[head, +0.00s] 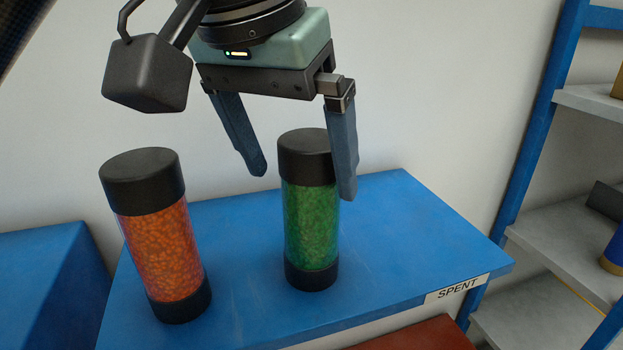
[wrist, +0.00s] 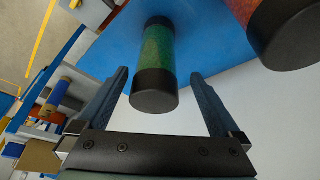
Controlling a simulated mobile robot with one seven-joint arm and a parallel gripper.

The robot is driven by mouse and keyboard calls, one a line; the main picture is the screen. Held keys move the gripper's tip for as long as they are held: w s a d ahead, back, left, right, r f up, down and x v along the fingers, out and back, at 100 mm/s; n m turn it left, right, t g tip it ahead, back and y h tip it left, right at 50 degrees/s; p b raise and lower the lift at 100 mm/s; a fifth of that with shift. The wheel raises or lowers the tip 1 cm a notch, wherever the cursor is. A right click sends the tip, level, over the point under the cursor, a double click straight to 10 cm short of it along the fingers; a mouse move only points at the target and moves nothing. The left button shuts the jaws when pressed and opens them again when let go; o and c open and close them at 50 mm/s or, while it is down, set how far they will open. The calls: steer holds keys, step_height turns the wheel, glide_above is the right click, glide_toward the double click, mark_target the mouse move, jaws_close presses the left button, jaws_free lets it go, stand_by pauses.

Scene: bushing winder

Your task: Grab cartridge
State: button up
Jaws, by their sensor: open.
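Two cartridges with black end caps stand upright on a blue table (head: 400,225) labelled SPENT in the head view. The green cartridge (head: 311,225) is in the middle, and the orange cartridge (head: 160,253) is to its left. My gripper (head: 303,185) is open and empty, with its fingers pointing down near the top of the green cartridge. The right finger overlaps the edge of that cartridge's cap in the head view. In the wrist view, the green cartridge (wrist: 158,55) lies between the two fingers, apart from both. The orange cartridge (wrist: 282,30) is at the upper right there.
A blue-framed shelf unit (head: 530,130) with grey shelves stands at the right. Another blue surface (head: 50,285) is at the lower left. A white wall (head: 420,90) rises behind the table. The table's right part is clear.

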steer(key=shift+w+d+f+p, duration=0.15)
steer(key=shift+d+f+p, duration=0.1)
steer(key=shift+f, duration=0.2)
steer(key=shift+w+d+f+p, duration=0.15)
steer(key=shift+f+p, duration=0.05)
steer(key=shift+f, duration=0.2)
steer(key=x, duration=0.1)
steer(key=p+x, duration=0.1)
steer(key=x, duration=0.1)
steer(key=shift+w+d, duration=0.25)
steer(key=shift+w, duration=0.15)
steer(key=shift+w+d+f, duration=0.1)
steer(key=shift+w+f, duration=0.05)
steer(key=shift+f, duration=0.3)
jaws_close()
